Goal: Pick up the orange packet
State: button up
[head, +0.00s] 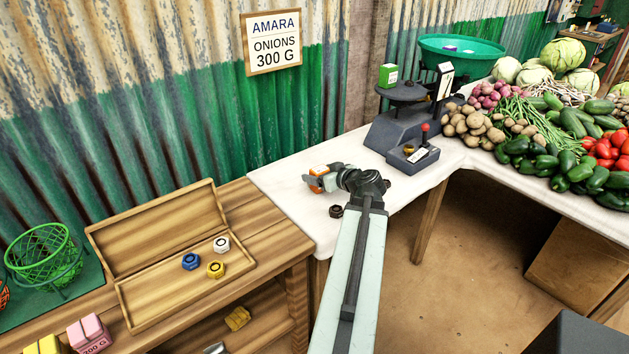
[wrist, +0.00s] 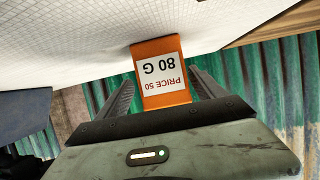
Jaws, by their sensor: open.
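The orange packet (wrist: 163,46) has a white label reading "PRICE 50" and "80 G", upside down in the wrist view. It stands on the white-covered table (head: 290,190), near its left end in the head view. My gripper (wrist: 163,82) is open, with one dark finger on each side of the packet's near part. I cannot tell whether either finger touches it. In the head view the packet (head: 317,180) is partly hidden by my gripper (head: 318,179).
A small dark weight (head: 336,211) lies on the table near my arm. A balance scale (head: 402,118) holds a green packet (head: 388,76) and a green pan (head: 455,50). An open wooden case (head: 130,312) with several weights lies left. Vegetables fill the right.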

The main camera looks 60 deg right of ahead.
jog(key=shift+x, duration=0.9)
jog(key=shift+w+a+f, duration=0.1)
jog(key=shift+w+a, duration=0.05)
jog(key=shift+w, duration=0.05)
jog(key=shift+a, duration=0.1)
jog(key=c, duration=1.5)
